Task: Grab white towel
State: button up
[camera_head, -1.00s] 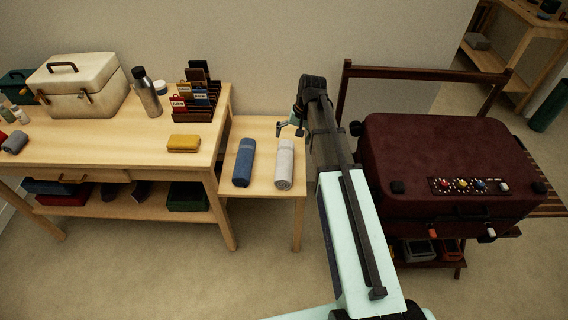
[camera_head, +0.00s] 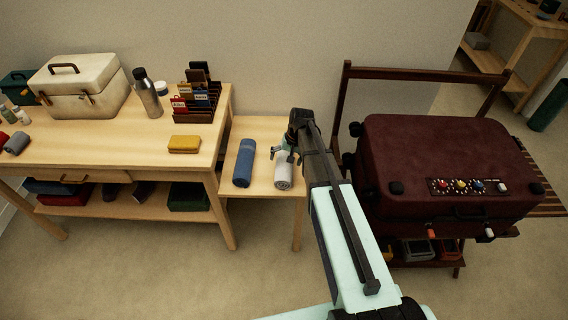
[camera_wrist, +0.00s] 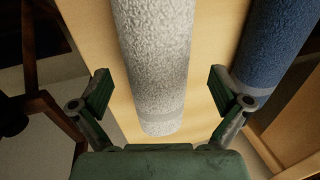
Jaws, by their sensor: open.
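The rolled white towel (camera_head: 284,178) lies on the small low side table (camera_head: 264,129), beside a rolled blue towel (camera_head: 244,163) on its left. In the wrist view the white towel (camera_wrist: 157,65) runs between the two open fingers of my gripper (camera_wrist: 161,95), with a gap on each side. The blue towel (camera_wrist: 275,45) is close to the right finger in that view. In the head view my gripper (camera_head: 287,156) is over the white towel and hides its upper part. Whether the fingers reach below the towel's top is unclear.
A wooden workbench (camera_head: 130,145) stands to the left with a yellow case (camera_head: 184,144), a metal bottle (camera_head: 147,95) and a cream toolbox (camera_head: 80,87). A dark red suitcase (camera_head: 450,150) stands to the right, near my arm.

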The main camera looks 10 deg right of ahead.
jog(key=shift+x, duration=1.55)
jog(key=shift+d, duration=0.1)
jog(key=c, duration=1.2)
jog(key=shift+o, duration=0.2)
jog(key=shift+w+r, duration=0.1)
